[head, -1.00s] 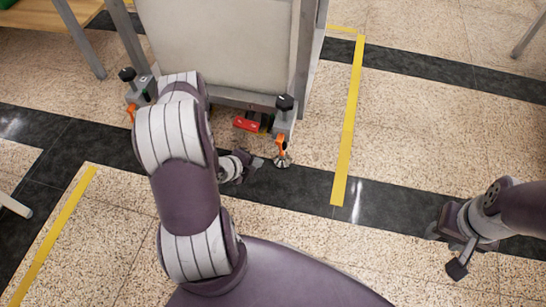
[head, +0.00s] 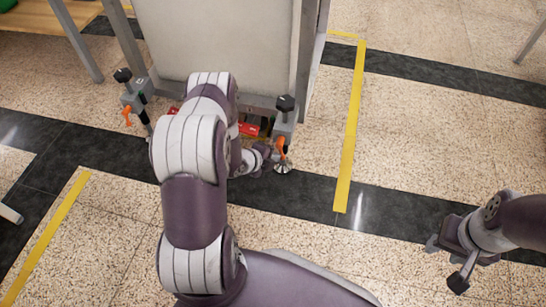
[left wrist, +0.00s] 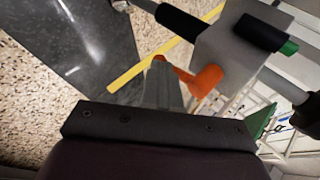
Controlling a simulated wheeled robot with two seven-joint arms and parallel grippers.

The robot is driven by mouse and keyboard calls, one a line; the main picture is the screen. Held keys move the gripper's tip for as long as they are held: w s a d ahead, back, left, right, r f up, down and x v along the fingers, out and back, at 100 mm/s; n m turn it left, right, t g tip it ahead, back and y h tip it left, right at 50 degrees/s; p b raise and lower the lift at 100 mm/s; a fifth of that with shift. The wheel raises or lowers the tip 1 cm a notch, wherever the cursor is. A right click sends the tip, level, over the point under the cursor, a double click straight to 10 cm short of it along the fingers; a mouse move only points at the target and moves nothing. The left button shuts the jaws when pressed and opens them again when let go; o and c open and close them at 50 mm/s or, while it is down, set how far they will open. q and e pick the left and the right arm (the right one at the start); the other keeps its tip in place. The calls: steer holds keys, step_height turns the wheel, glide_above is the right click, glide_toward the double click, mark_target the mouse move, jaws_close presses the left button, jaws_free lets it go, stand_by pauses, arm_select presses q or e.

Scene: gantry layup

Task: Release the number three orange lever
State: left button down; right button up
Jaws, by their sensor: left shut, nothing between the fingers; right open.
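Two orange levers show on the cart's front corner feet in the head view: one at the left corner (head: 127,116) and one at the right corner (head: 282,146). No number is readable on either. My left gripper (head: 270,157) is low at the right foot, close beside that corner's lever. In the left wrist view the shut, empty fingers (left wrist: 163,85) are next to an orange lever (left wrist: 206,80) on a grey block. I cannot tell if they touch it. My right gripper (head: 447,264) is open and empty above the floor at the right.
The large pale cart (head: 225,45) stands ahead on metal legs, with black knobs on its front corners. A red part (head: 250,129) sits low under its front. Yellow tape (head: 350,130) marks the floor at right. Floor between the cart and my right gripper is clear.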

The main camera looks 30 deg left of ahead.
arm_select(q)
steer(key=shift+d+f+n+t+h, duration=0.15)
steer(key=shift+n+h, duration=0.1)
steer(key=shift+h, duration=0.15)
steer(key=shift+d+n+t+h, duration=0.15)
steer(key=shift+n+h, duration=0.1)
steer(key=shift+h, duration=0.15)
steer(key=shift+w+d+r+n+t+h+b, duration=0.2)
steer(key=shift+d+n+t+h, duration=0.25)
steer(key=shift+n+t+h, duration=0.35)
steer(key=shift+w+d+r+n+t+h+b, duration=0.1)
steer(key=shift+d+r+n+t+h+b, duration=0.3)
steer(key=shift+h, duration=0.6)
steer(key=shift+w+d+n+t+h+b, duration=0.1)
steer(key=shift+d+n+t+h, duration=0.5)
steer(key=shift+n+h, duration=0.25)
stand_by(0.5)
